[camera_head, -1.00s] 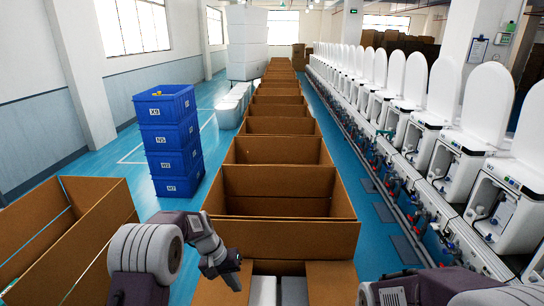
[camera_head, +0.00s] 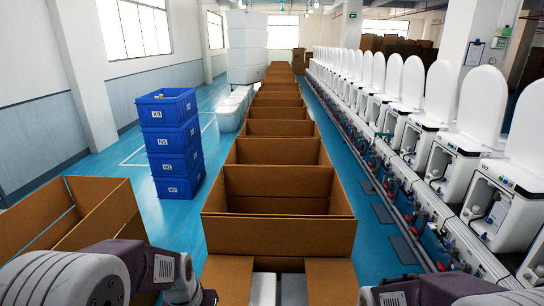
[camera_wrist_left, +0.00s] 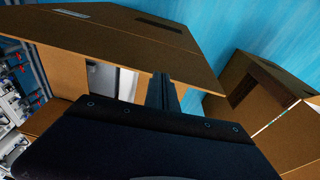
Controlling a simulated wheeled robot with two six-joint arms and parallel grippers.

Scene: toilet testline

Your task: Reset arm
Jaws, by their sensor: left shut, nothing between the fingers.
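My left arm enters at the bottom left of the head view, and its gripper is below the picture's edge or hidden there. In the left wrist view, my left gripper (camera_wrist_left: 162,92) shows as dark fingers held together with nothing between them. It is in front of an open cardboard box (camera_wrist_left: 130,35), and I cannot tell whether it is above or beside the box. Part of my right arm shows at the bottom right of the head view; its gripper is not seen.
A row of open cardboard boxes (camera_head: 278,236) runs away down the middle. Another open box (camera_head: 105,205) stands at left, near my left arm. Blue stacked crates (camera_head: 170,145) stand behind it. Toilets (camera_head: 455,150) line the right side. Blue floor is clear between the crates and boxes.

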